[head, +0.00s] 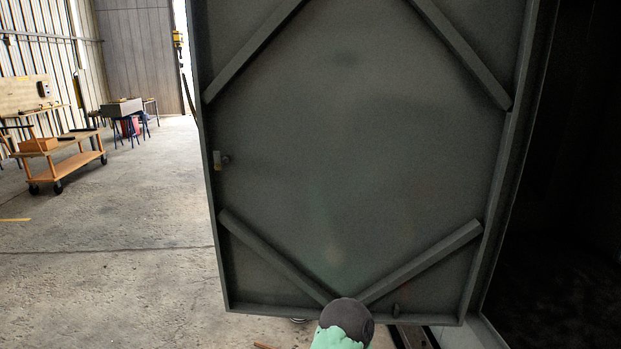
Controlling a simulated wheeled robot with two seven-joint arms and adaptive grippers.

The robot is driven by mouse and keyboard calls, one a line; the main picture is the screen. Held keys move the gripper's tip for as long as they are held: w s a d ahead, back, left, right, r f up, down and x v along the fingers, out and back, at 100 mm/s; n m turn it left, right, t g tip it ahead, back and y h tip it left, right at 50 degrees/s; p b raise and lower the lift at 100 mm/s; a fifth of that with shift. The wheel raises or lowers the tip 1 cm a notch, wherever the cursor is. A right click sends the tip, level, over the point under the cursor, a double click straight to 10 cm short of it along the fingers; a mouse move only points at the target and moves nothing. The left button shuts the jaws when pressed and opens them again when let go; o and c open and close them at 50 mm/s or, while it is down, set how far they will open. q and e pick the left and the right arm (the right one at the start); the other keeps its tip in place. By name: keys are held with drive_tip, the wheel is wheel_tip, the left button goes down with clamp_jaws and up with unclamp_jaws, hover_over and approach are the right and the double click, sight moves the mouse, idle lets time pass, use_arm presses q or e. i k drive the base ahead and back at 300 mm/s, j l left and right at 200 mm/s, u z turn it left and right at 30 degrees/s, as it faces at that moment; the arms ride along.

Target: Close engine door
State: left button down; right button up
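The engine door (350,130) is a large dark grey panel that fills the middle of the head view. Its inner face shows, with diagonal braces near the corners and a raised rim. It stands open, with its right edge beside the dark opening of the enclosure (570,200). Neither gripper is in view.
Bare concrete floor (120,230) lies open to the left of the door. A wooden cart (65,165) on wheels stands at the far left. Behind it is a stand with a grey box (121,107). The enclosure's interior at right is too dark to make out.

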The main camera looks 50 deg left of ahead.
sight(366, 145)
drive_tip(key=u, duration=2.15)
drive_tip(key=i+j+u, duration=0.3)
drive_tip(key=i, duration=0.2)
drive_tip(key=i+j+u, duration=0.2)
drive_tip(key=i+u, duration=0.15)
drive_tip(key=i, duration=0.2)
drive_tip(key=i+u, duration=0.3)
drive_tip(key=i, duration=0.25)
drive_tip(key=i+z, duration=0.2)
drive_tip(key=i, duration=0.35)
drive_tip(key=i+z, duration=0.2)
drive_tip(key=i, duration=0.4)
drive_tip(key=i+j+z, duration=0.1)
drive_tip(key=i+z, duration=0.15)
drive_tip(key=i, duration=0.3)
drive_tip(key=i+j+z, duration=0.2)
drive_tip(key=i, duration=0.35)
drive_tip(key=i+l+z, duration=0.1)
drive_tip(key=i+z, duration=1)
drive_tip(key=z, duration=0.2)
drive_tip(key=i+j+z, duration=0.3)
drive_tip(key=z, duration=2.85)
drive_tip(key=j, duration=0.1)
